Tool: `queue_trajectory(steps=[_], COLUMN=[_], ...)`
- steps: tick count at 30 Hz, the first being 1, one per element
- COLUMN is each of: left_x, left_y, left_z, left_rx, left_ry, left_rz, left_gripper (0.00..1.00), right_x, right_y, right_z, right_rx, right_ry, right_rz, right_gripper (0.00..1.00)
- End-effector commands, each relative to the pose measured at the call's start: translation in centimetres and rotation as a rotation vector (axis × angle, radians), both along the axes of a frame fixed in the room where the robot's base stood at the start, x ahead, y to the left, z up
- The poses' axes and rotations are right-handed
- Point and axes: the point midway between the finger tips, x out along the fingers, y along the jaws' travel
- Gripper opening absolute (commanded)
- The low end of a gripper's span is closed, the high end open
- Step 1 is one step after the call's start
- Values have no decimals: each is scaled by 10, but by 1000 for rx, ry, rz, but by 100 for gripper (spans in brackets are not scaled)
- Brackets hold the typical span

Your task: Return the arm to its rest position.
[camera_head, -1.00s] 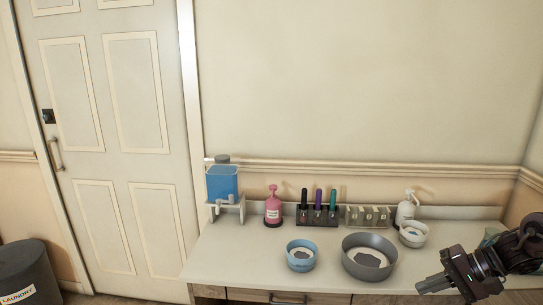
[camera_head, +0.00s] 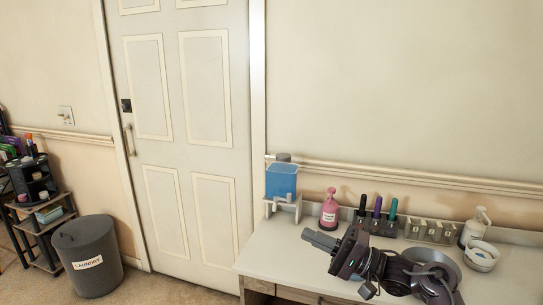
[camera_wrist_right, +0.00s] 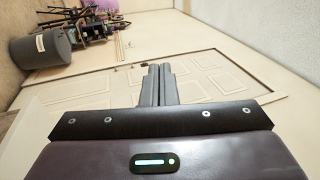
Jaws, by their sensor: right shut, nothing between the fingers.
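My right arm reaches in from the lower right in the head view, over the counter. Its gripper (camera_head: 318,239) points left, its fingers together and empty, above the counter's left part. In the right wrist view the two grey fingers (camera_wrist_right: 158,84) are pressed together with nothing between them, and the white door lies beyond them. My arm hides part of the grey bowl (camera_head: 436,262) and the counter's middle. My left gripper is not in view.
The counter (camera_head: 275,257) carries a blue container (camera_head: 281,181), a pink bottle (camera_head: 329,210), dark, purple and teal bottles (camera_head: 377,213), a white pump bottle (camera_head: 474,228) and a small white bowl (camera_head: 482,256). A laundry bin (camera_head: 88,255) and shelf (camera_head: 37,205) stand left of the door (camera_head: 186,130).

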Motion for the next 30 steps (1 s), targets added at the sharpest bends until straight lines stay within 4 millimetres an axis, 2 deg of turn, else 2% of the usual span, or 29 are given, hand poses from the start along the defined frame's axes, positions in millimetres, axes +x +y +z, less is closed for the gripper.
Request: queue_trajectory(steps=[5,7,13,18,24,25,27,29,30], left_x=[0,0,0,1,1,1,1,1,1], left_y=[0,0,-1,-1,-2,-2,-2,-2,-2], left_z=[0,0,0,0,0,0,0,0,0], left_rx=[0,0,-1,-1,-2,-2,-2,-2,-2], left_ry=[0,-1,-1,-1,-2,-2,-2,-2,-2], left_rz=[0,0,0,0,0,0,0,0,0], left_gripper=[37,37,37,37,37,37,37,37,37], right_x=[49,70,124,146,152,151,149,145,141], right_y=[-27,-44,-113,-176,-241,-246,-241,-239,-238], right_z=[1,1,4,5,1,-7,-55,-88,-111], right_rx=[-208,-332,-824,-1283,-1778,-1833,-1836,-1848,-1856], right_ry=[-321,-458,-800,-949,-989,-980,-932,-896,-871], right_rz=[-328,-479,-896,-1106,-1182,-1168,-1097,-1048,-1013], right_gripper=[0,0,0,0,0,0,0,0,0])
